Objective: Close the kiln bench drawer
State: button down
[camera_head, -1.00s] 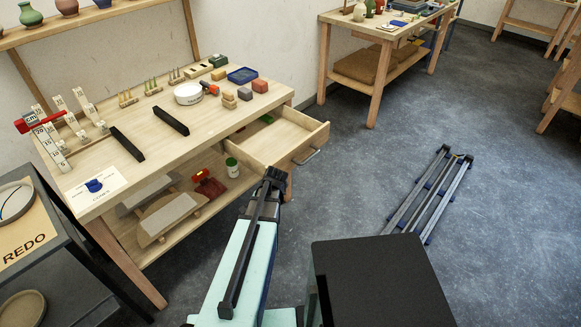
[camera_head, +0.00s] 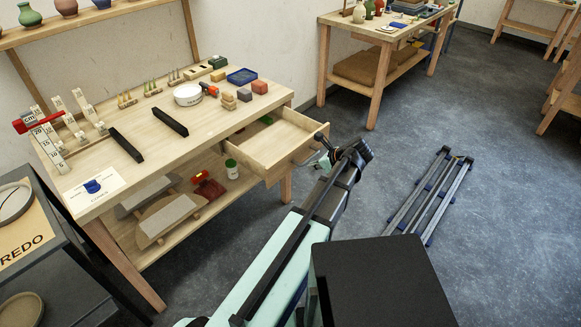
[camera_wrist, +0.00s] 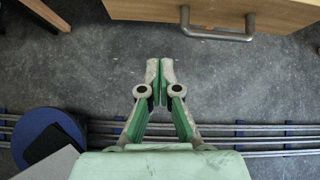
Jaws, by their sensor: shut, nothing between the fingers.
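The kiln bench drawer (camera_head: 262,149) is pulled out from the right end of the wooden bench (camera_head: 143,180) in the head view. Its front faces right and carries a grey bar handle (camera_head: 308,157). In the wrist view, the drawer front (camera_wrist: 280,12) and its handle (camera_wrist: 217,36) lie along the top right. My gripper (camera_wrist: 160,66) is shut and empty, its fingertips together over bare floor below and left of the handle. A gap shows between fingers and handle. In the head view my gripper is small and partly hidden by my arm, just right of the drawer front.
The bench top holds black bars (camera_head: 170,122), a white bowl (camera_head: 188,94) and small blocks. Another table (camera_head: 375,35) stands behind.

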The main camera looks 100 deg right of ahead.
aim_at(285, 168)
jog(key=shift+m, duration=0.7)
jog(key=b+x, duration=0.3)
jog(key=x, duration=0.1)
jog(key=b+x, duration=0.3)
jog(key=x, duration=0.1)
jog(key=w+r+b+x, duration=0.1)
jog(key=b+x, duration=0.1)
jog(key=x, duration=0.2)
jog(key=shift+d+b, duration=0.4)
jog(key=shift+d, duration=0.05)
jog(key=shift+w+d+r, duration=0.15)
jog(key=shift+w+d, duration=0.35)
